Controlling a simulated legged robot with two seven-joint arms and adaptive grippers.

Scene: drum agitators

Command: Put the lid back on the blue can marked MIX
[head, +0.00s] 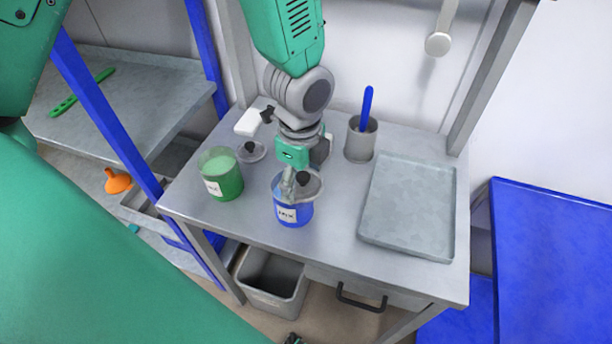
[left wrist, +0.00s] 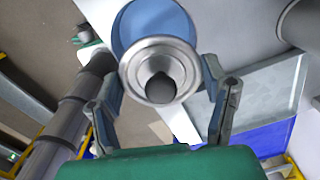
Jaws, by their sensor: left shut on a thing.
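The blue can marked MIX (head: 293,214) stands upright near the table's front edge, its label facing forward and blue contents inside. My left gripper (head: 299,178) is above it, shut on a grey round lid (head: 313,189) with a dark knob. The lid is at the can's mouth, set towards its right side; I cannot tell whether it touches the rim. In the left wrist view the lid (left wrist: 186,66) sits between the two fingers, and the blue can (left wrist: 150,22) shows behind it, off-centre.
A green can (head: 222,178) stands open to the left, with another dark-knobbed lid (head: 251,152) behind it. A grey cup (head: 359,144) with a blue-handled tool stands behind right. A grey tray (head: 408,208) fills the table's right side. A bin (head: 268,285) is below.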

